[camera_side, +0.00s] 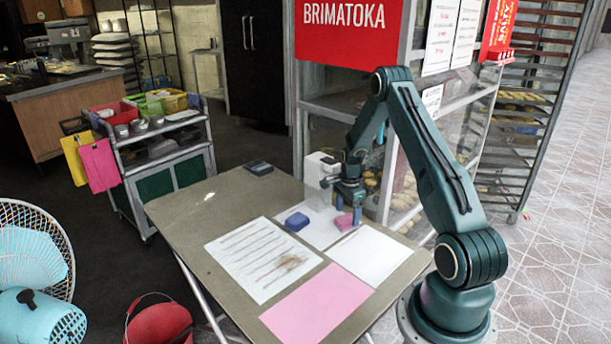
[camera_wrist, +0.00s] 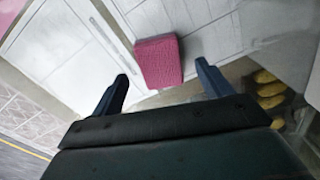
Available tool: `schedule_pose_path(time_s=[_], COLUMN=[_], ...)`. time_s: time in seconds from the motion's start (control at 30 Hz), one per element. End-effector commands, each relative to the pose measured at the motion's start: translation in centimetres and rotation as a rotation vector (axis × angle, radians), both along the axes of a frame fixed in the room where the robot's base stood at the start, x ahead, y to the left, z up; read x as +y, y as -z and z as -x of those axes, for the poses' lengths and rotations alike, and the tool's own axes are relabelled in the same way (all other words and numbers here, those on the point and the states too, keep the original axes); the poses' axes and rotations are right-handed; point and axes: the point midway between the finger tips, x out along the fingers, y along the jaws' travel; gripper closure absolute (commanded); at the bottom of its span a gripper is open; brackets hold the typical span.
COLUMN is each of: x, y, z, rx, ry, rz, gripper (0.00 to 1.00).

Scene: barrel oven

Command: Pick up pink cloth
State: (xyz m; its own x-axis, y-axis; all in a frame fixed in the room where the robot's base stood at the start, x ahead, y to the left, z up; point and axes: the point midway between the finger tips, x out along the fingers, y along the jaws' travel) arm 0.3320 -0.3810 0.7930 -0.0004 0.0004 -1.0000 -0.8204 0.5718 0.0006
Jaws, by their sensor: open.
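The pink cloth (camera_side: 344,221) is a small folded block lying on a white sheet near the back right of the table. In the wrist view the pink cloth (camera_wrist: 159,62) lies just beyond and between my two fingertips. My gripper (camera_side: 347,207) is right above the cloth in the side view, pointing down. In the wrist view my gripper (camera_wrist: 163,80) is open, with a gap on each side of the cloth and nothing held. The side view does not clearly show the height gap.
A blue folded cloth (camera_side: 297,221) lies left of the pink one. A white machine (camera_side: 321,170) stands close behind. A written sheet (camera_side: 263,258), a blank white sheet (camera_side: 369,255) and a pink sheet (camera_side: 317,302) lie in front. A glass display case (camera_side: 405,185) stands beside the table's right edge.

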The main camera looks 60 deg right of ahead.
Motion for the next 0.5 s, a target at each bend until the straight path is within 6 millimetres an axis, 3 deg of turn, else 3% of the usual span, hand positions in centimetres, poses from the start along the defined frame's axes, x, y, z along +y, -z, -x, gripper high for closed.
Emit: schedule_pose_path(time_s=[0.2,0.5], x=[0.0,0.0], y=[2.0,2.2], z=[0.0,0.0], rx=[0.001,-0.001], ry=[0.000,0.000], rz=[-0.001,0.001], gripper=[0.22,0.22])
